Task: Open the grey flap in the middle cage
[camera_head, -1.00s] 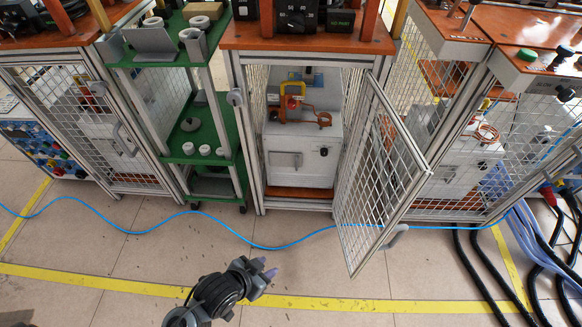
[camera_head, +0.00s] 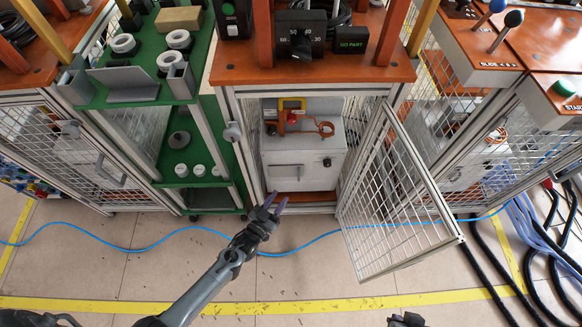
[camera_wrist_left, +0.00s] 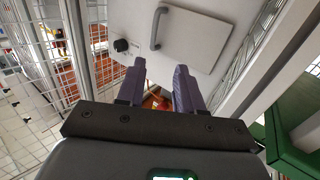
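The grey flap (camera_head: 283,174) is a flat panel with a handle on the front of the light grey machine (camera_head: 325,148) in the middle cage. It looks closed. In the left wrist view the flap (camera_wrist_left: 200,38) shows close, with its grey bar handle (camera_wrist_left: 158,28) and a black knob (camera_wrist_left: 121,45) beside it. My left gripper (camera_head: 271,203) is just in front of the cage opening, below the flap. Its two purple fingers (camera_wrist_left: 158,78) are apart with nothing between them. A dark piece at the bottom edge, seemingly my right gripper (camera_head: 406,319), is mostly cut off.
The mesh door (camera_head: 398,210) of the middle cage stands open to the right. The cage's left post (camera_head: 245,150) is close to my left arm. A green shelf rack (camera_head: 190,150) stands left. A blue hose (camera_head: 120,250) crosses the floor.

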